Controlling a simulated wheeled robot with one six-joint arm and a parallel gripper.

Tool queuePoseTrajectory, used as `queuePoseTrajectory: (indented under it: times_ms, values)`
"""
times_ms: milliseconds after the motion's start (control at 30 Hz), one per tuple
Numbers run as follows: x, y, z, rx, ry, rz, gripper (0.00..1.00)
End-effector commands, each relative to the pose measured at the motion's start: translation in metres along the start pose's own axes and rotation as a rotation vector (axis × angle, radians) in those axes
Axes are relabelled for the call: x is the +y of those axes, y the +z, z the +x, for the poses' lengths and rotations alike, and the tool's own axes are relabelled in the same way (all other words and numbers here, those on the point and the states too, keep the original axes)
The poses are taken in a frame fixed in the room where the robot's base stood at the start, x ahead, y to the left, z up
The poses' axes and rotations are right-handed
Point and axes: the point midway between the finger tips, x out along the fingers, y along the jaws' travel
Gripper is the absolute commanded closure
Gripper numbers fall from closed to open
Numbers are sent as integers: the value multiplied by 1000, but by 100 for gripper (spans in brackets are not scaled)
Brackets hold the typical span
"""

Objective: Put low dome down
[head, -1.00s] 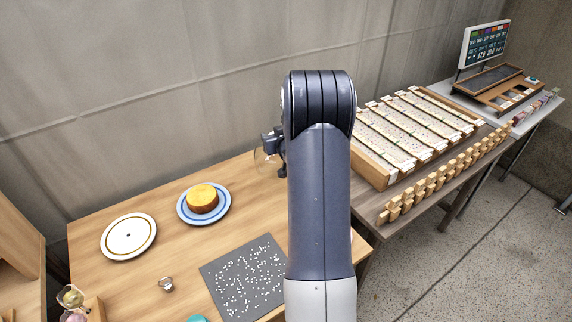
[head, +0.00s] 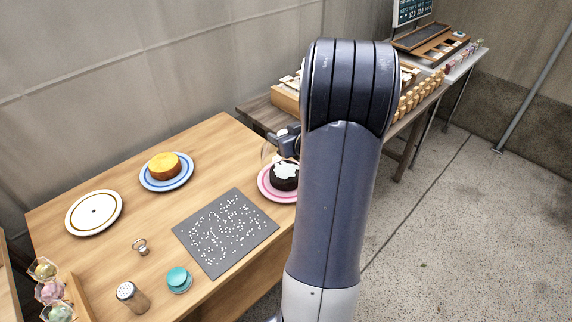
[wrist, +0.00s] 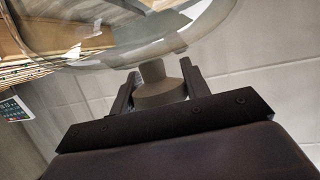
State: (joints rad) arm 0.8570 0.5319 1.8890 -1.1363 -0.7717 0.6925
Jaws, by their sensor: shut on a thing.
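The low dome (wrist: 135,38) is clear glass with a grey knob (wrist: 158,88). My gripper (head: 287,143) is shut on that knob, with a finger on each side in the wrist view. In the head view a faint edge of the dome (head: 267,153) shows left of my gripper, and my arm hides much of that area. A dark cake with white icing (head: 285,175) sits on a pink-rimmed plate (head: 264,186) just below my gripper. I cannot tell the gap between dome and cake.
A yellow cake (head: 164,166) sits on a blue-rimmed plate (head: 147,182). A speckled grey mat (head: 226,232), metal ring-like item (head: 140,246), shaker (head: 131,297) and teal item (head: 178,279) are nearer. Bare wood shows between them.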

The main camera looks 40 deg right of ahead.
Motion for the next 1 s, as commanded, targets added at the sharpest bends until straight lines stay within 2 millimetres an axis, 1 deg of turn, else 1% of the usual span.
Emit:
queuePoseTrajectory:
  times_ms: [33, 200, 400, 500, 733, 867, 900, 1000]
  values:
    - [0, 11, 4, -2, -1, 1, 82]
    - [0, 24, 9, 0, -1, 1, 82]
    - [0, 51, 19, -1, -1, 1, 82]
    - [0, 55, 21, 1, 1, 0, 82]
    - [0, 55, 21, 2, 1, -2, 82]
    - [0, 59, 22, 1, 1, -1, 82]
    - [0, 58, 22, 1, 1, -1, 53]
    - [0, 58, 22, 1, 1, -1, 45]
